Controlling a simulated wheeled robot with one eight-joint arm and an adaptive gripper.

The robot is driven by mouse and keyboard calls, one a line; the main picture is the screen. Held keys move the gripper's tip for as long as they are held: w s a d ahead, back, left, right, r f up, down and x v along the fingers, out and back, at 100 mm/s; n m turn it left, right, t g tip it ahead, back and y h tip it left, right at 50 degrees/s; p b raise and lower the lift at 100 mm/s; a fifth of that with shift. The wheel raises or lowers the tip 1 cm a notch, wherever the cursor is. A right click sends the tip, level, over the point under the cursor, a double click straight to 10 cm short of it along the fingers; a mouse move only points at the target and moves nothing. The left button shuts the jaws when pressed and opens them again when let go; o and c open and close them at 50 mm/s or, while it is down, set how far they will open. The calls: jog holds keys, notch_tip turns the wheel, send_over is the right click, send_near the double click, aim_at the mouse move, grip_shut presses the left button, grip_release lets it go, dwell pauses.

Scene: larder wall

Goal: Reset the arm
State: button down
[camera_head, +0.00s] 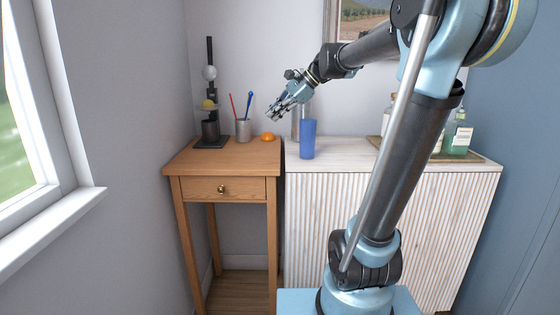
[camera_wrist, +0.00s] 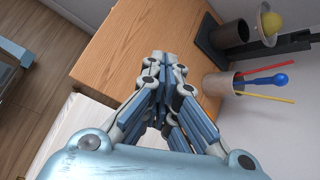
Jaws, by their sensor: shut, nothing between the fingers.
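My gripper (camera_head: 272,115) hangs in the air at the end of my raised arm, above the right part of the small wooden table (camera_head: 240,155). Its fingers are closed together with nothing between them. In the wrist view my gripper (camera_wrist: 166,60) points over the bare table top (camera_wrist: 130,50). An orange fruit (camera_head: 267,136) lies on the table below my gripper in the head view.
A grey cup (camera_head: 243,131) holding red and blue sticks and a dark stand (camera_head: 211,143) with a yellow ball (camera_head: 208,104) are on the wooden table. A blue cup (camera_head: 307,140) stands on the white cabinet (camera_head: 340,155). Bottles (camera_head: 458,136) stand on a tray at right.

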jog(key=s+d+f+n+h, duration=0.3)
jog(key=s+d+f, duration=0.4)
jog(key=f, duration=0.3)
jog(key=s+d+f+n+h, duration=0.3)
jog(key=s+d+f+n, duration=0.2)
jog(key=s+f, duration=0.4)
jog(key=s+d+f+n+h, duration=0.3)
jog(key=s+d+f+n, duration=0.2)
jog(key=s+d+f, duration=0.3)
notch_tip(320, 180, down, 3)
jog(key=shift+s+d+f, duration=0.2)
jog(key=shift+s+d, duration=0.15)
jog(key=shift+w+f, duration=0.2)
jog(key=shift+w, duration=0.25)
